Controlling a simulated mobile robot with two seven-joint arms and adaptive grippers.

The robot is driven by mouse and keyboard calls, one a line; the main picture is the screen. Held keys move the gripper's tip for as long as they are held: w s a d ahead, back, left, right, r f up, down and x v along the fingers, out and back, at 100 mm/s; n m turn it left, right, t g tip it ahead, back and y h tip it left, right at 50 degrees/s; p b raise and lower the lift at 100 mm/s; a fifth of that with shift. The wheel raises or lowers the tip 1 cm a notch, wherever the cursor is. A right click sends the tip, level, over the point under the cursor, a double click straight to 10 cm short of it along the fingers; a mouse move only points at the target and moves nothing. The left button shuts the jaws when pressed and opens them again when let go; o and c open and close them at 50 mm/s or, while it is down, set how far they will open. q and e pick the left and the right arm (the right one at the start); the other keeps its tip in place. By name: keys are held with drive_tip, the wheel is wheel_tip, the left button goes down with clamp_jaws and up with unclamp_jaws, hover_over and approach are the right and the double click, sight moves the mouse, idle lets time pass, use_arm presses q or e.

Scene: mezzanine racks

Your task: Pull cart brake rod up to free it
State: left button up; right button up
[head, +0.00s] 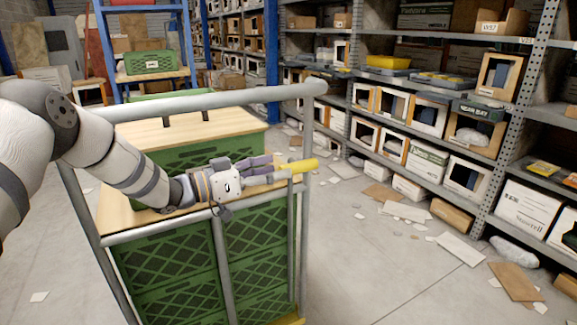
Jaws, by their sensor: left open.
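A grey-framed cart (215,100) stands in front of me. A rod (291,240) runs down the cart's near right corner, beside the thicker frame post. A yellow grip (303,165) sits at the rod's upper end and points right. My left arm reaches in from the left over the cart's near rail. My left gripper (276,170) is open, with its fingers pointing right at the yellow grip. The fingertips are at or very near the grip; I cannot tell if they touch it. My right gripper is out of view.
Green crates (165,265) with wooden tops fill the cart. Racks with boxes (430,160) line the right side. Papers and cardboard (405,211) litter the floor between cart and racks. A blue ladder (190,45) stands behind the cart.

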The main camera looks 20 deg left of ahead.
use_arm(q)
drive_tip(key=v, duration=0.7)
drive_tip(key=shift+s+a, duration=0.15)
drive_tip(key=shift+s, duration=0.05)
drive_tip(key=s+d+f+n+g+y+p, duration=0.3)
drive_tip(key=s+d+f+y, duration=0.15)
drive_tip(key=s+f, duration=0.55)
drive_tip(key=s+d+f+n+g+y+p, duration=0.3)
drive_tip(key=s+d+f, duration=0.35)
drive_tip(key=f, duration=0.55)
drive_tip(key=s+g+y+p, duration=0.1)
drive_tip(key=s+g, duration=0.4)
drive_tip(key=s, duration=1.2)
drive_tip(key=s+f+g+y+p, duration=0.1)
drive_tip(key=s+g, duration=0.4)
drive_tip(key=s, duration=1.2)
drive_tip(key=shift+s+a+f+g+y, duration=0.15)
drive_tip(key=shift+s+a+g+y, duration=0.2)
drive_tip(key=shift+y, duration=0.4)
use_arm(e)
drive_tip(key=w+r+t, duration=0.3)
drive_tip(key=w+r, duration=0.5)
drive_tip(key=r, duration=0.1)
